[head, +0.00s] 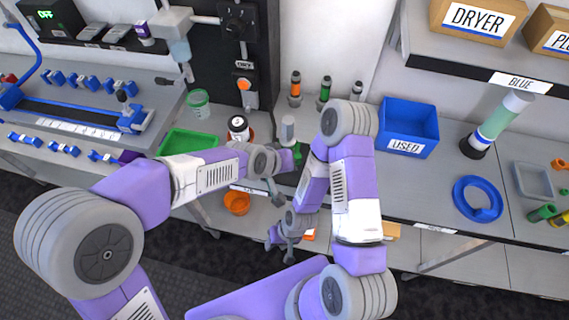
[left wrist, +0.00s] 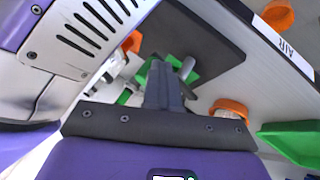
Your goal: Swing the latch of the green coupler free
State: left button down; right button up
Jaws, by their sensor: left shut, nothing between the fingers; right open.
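A green coupler (left wrist: 180,68) with a grey cylinder (left wrist: 187,66) shows in the left wrist view, partly hidden behind my fingers. In the head view a bit of green (head: 297,155) shows below an upright grey cylinder (head: 288,130), between my two arms. My left gripper (left wrist: 164,70) is shut and empty, its fingertips over the green part; I cannot tell whether they touch it. The latch cannot be made out. My right gripper (head: 280,247) is open and empty, low in front of the bench edge, apart from the coupler.
A green tray (head: 188,142) and a lidded jar (head: 238,128) stand left of the coupler. A blue USED bin (head: 408,127) stands to the right. Orange-banded (head: 295,88) and green-banded (head: 324,88) fittings stand behind. A blue ring (head: 477,198) lies far right.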

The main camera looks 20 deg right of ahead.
pick_arm(q)
jog(key=shift+s+d, duration=0.2)
jog(key=shift+d, duration=0.15)
dwell(0.4)
jog(key=p+v, duration=0.1)
jog(key=v, duration=0.6)
jog(key=shift+a+r, duration=0.2)
jog(key=shift+a, duration=0.2)
jog(key=shift+w, duration=0.15)
